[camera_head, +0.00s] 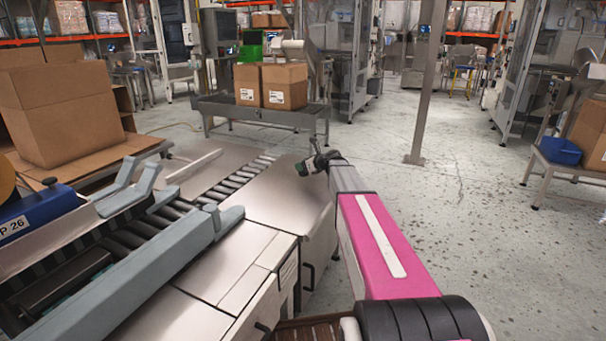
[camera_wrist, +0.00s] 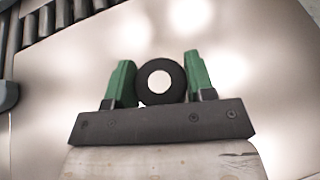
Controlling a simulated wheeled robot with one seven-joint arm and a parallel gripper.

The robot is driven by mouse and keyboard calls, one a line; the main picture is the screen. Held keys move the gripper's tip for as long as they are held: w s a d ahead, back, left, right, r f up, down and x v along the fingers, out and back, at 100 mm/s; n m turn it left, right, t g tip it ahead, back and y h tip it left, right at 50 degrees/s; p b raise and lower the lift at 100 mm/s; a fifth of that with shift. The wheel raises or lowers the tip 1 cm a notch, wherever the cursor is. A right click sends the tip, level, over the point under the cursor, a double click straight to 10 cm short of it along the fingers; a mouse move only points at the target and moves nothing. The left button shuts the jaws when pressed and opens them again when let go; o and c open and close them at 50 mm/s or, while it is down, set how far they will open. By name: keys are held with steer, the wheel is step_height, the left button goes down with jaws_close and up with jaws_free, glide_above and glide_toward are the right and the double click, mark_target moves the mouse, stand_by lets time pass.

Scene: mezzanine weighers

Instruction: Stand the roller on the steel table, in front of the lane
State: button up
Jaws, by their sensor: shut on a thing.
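The roller (camera_wrist: 161,100) shows end-on in the wrist view, as a black ring with a pale round centre. My gripper (camera_wrist: 158,78) has its two green fingers on either side of the roller and is shut on it. In the head view my gripper (camera_head: 304,167) is small, over the far right part of the steel table (camera_head: 272,205). I cannot make out the roller there, nor tell whether it touches the table. The lane (camera_head: 236,180) is a strip of dark rollers left of my gripper; it also shows at the wrist view's upper left (camera_wrist: 38,25).
A blue-grey guided conveyor (camera_head: 150,245) fills the near left. Two closed cartons (camera_head: 285,86) sit on a bench beyond the table. The steel surface around my gripper looks bare. A post (camera_head: 425,100) stands to the right.

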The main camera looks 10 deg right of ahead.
steer(key=shift+f, duration=1.9)
steer(key=shift+f, duration=0.15)
steer(key=o, duration=1)
steer(key=shift+c, duration=0.2)
steer(key=shift+s+r, duration=0.15)
steer(key=shift+r, duration=0.05)
steer(key=v, duration=1.1)
steer(key=shift+s+d+r, duration=0.15)
steer(key=shift+d+r, duration=0.05)
steer(key=shift+d, duration=0.15)
